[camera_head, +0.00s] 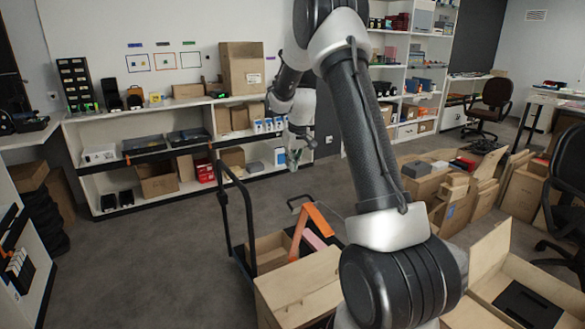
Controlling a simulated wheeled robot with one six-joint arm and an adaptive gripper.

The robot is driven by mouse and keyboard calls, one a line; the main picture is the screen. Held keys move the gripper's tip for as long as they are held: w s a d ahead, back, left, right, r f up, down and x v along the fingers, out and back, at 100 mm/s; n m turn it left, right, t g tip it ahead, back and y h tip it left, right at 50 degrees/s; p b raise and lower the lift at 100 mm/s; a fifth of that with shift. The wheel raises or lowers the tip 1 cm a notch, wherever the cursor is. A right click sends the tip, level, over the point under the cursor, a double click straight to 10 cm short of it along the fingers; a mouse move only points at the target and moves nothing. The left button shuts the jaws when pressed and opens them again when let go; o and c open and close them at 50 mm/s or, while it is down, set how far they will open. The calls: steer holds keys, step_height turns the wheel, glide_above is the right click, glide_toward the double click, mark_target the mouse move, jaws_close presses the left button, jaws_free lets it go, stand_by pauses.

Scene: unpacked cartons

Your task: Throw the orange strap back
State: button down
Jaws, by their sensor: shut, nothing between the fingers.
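The orange strap (300,232) shows at the cart in the middle, bent like an upside-down V. Its peak stands above the cartons, one leg runs down to the left and a shorter one to the right. Its lower ends are partly hidden by cartons and my arm. My gripper (293,160) hangs in the air above and behind the strap in the picture, pointing down. It is shut and empty, clear of the strap. It is small in this view.
The cart's black handle (222,215) rises left of the strap. An open carton (270,252), a pink item (314,240) and a large carton (300,290) are around the strap. Cartons crowd the right (522,192). Grey floor (150,260) at left is free.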

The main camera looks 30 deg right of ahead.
step_height(320, 180, down, 9)
steer(key=s, duration=0.1)
steer(key=shift+s, duration=0.25)
steer(key=shift+d+f, duration=0.1)
steer(key=shift+s, duration=1.45)
